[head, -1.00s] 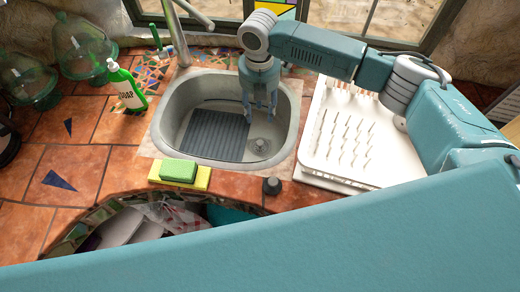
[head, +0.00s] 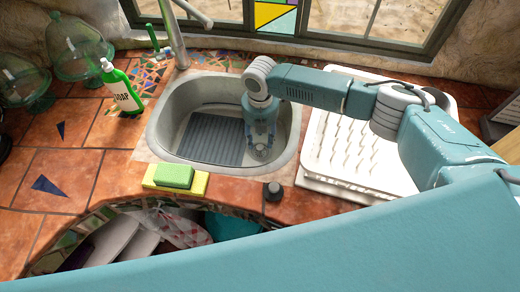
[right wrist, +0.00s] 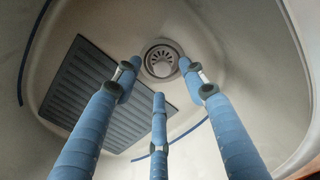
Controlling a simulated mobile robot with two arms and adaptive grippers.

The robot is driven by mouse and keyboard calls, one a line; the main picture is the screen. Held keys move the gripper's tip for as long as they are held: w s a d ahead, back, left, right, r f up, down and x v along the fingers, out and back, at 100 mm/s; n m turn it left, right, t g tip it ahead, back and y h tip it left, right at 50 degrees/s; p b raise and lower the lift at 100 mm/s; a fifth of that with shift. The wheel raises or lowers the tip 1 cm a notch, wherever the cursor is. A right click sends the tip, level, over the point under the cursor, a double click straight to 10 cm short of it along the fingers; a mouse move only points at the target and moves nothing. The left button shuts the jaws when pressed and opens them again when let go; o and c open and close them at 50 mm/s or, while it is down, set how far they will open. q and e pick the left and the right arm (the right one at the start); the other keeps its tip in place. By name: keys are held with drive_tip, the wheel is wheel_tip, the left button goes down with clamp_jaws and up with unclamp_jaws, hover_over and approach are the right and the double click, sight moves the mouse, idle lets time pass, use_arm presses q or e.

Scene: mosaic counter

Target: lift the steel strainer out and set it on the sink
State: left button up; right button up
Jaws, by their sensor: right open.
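The steel strainer (right wrist: 161,61) sits in the drain at the bottom of the sink (right wrist: 215,30), a round slotted disc with a centre knob. In the head view my right gripper (head: 260,150) reaches down into the right part of the sink (head: 180,103) and mostly hides the strainer. In the right wrist view the right gripper (right wrist: 160,75) has its three blue fingers spread open. The fingertips appear around and in front of the strainer, with nothing between them; I cannot tell whether they touch it. My left gripper is out of view.
A grey ribbed mat (head: 212,138) lies in the sink left of the gripper. A green sponge on a yellow one (head: 175,178) and a small black knob (head: 273,190) are at the front edge. A soap bottle (head: 122,92) stands left; a white rack (head: 345,180) stands right.

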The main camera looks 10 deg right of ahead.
sight(261, 146)
drive_tip(key=shift+f, duration=1.75)
drive_tip(key=shift+d, duration=0.1)
clamp_jaws()
drive_tip(key=shift+r, duration=0.15)
